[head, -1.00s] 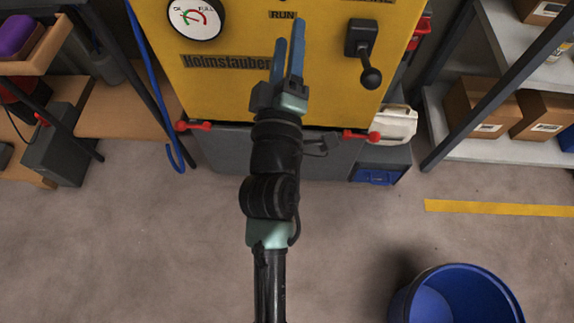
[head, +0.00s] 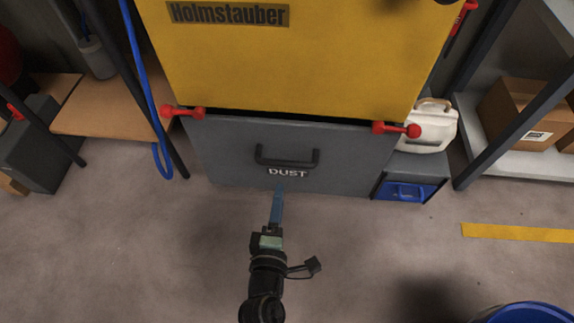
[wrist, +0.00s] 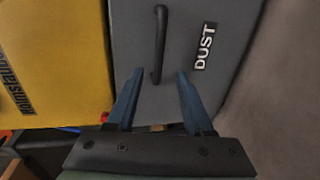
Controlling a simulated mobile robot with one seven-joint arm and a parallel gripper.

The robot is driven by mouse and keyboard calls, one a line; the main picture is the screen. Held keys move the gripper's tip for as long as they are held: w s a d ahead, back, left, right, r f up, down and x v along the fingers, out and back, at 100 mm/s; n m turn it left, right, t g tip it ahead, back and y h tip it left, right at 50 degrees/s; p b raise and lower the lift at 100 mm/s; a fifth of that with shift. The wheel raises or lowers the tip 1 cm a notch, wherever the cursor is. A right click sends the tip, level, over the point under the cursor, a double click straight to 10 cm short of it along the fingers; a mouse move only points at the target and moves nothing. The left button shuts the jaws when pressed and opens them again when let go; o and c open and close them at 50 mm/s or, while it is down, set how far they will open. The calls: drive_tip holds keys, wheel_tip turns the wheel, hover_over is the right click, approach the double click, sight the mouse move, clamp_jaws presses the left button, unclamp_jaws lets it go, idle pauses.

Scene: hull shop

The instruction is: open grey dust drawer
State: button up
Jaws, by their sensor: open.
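The grey dust drawer (head: 228,158) sits under the yellow machine and looks closed, its front marked DUST. Its black bar handle (head: 287,160) is in the upper middle of the front. Red-knobbed levers, a left one (head: 183,112) and a right one (head: 397,129), lie across the drawer's top corners. My gripper (head: 278,192) is below the handle in the head view, apart from it. In the wrist view my gripper (wrist: 155,75) is open and empty, with the handle (wrist: 160,40) ahead, roughly between the finger lines.
The yellow machine (head: 300,65) rises above the drawer. A blue hose (head: 160,150) hangs at left. A white canister (head: 430,125) and a blue-fronted box (head: 405,191) stand at right. A blue bucket (head: 525,313) stands at lower right. The floor before the drawer is clear.

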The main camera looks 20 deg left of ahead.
sight(284, 162)
drive_tip(key=b+x, duration=0.2)
drive_tip(key=x, duration=0.9)
drive_tip(key=shift+w+a+b, duration=0.1)
drive_tip(key=shift+w+b, duration=0.2)
drive_tip(key=shift+b, duration=0.1)
clamp_jaws()
idle(0.8)
